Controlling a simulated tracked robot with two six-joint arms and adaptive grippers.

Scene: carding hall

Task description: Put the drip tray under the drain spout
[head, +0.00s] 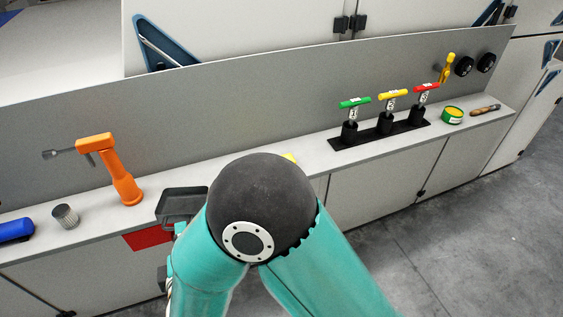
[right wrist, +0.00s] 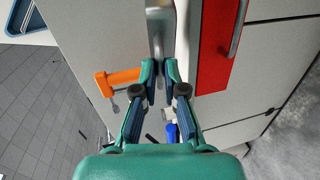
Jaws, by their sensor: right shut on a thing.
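The dark grey drip tray (head: 184,201) is at the front edge of the ledge, partly hidden behind my right arm. In the right wrist view my right gripper (right wrist: 161,72) is shut on a grey part of the tray (right wrist: 159,22). In the head view only a small part of this gripper (head: 180,228) shows, just below the tray. I cannot tell if the tray touches the ledge. An orange fixture (head: 120,177) with a grey nozzle-like end stands left of the tray. I cannot tell if it is the drain spout. My left gripper is not in view.
The ledge (head: 308,158) also bears a blue object (head: 16,230), a grey cylinder (head: 65,216), three coloured levers (head: 386,122), a green-yellow tin (head: 453,115) and a brown-handled tool (head: 484,110). A red panel (head: 147,239) is below the tray. The grey back panel rises behind.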

